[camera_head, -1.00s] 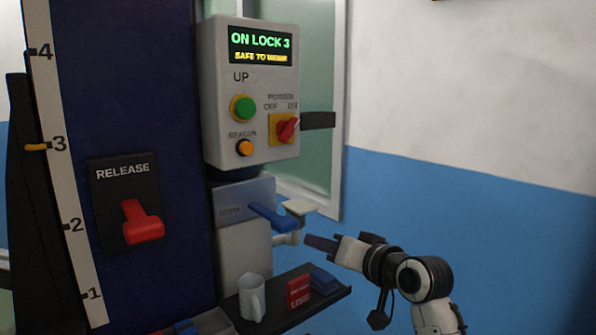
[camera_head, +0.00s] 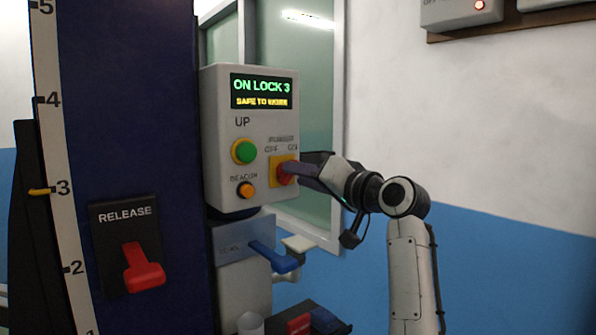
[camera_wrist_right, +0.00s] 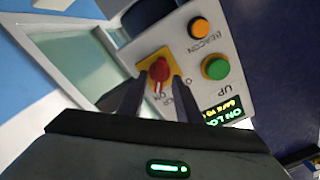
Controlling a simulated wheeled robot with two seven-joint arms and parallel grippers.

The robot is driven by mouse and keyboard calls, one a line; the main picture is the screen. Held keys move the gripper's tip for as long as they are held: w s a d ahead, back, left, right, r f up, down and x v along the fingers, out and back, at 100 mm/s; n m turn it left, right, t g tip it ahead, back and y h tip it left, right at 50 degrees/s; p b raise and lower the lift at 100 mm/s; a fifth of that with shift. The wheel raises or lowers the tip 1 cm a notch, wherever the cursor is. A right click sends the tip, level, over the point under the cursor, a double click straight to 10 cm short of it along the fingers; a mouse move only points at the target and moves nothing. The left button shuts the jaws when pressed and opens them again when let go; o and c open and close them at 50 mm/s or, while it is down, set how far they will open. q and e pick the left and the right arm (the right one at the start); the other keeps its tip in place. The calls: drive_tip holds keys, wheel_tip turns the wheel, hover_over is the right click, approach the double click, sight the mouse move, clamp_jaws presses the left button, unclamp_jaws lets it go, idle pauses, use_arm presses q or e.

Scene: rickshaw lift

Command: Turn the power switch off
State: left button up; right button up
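The power switch is a red rotary knob (camera_head: 285,174) on a yellow plate (camera_head: 276,183), between OFF and ON labels on the grey control box (camera_head: 226,172). My right gripper (camera_head: 302,172) is at the knob, reaching in from the right, and its fingers hide part of it. In the right wrist view the knob (camera_wrist_right: 158,70) shows between the two separated fingertips (camera_wrist_right: 156,88). A gap shows beside the knob, so the gripper looks open; contact is unclear. The display reads ON LOCK 3, SAFE TO WORK. My left gripper is not in view.
A green UP button (camera_head: 245,151) and an orange BEACON button (camera_head: 246,189) sit left of the knob. A blue lever (camera_head: 272,257) is below the box. A red RELEASE lever (camera_head: 142,268) is on the blue column. A window is behind the box.

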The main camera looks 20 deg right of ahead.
drive_tip(key=shift+w+a, duration=0.25)
drive_tip(key=shift+w, duration=0.45)
clamp_jaws()
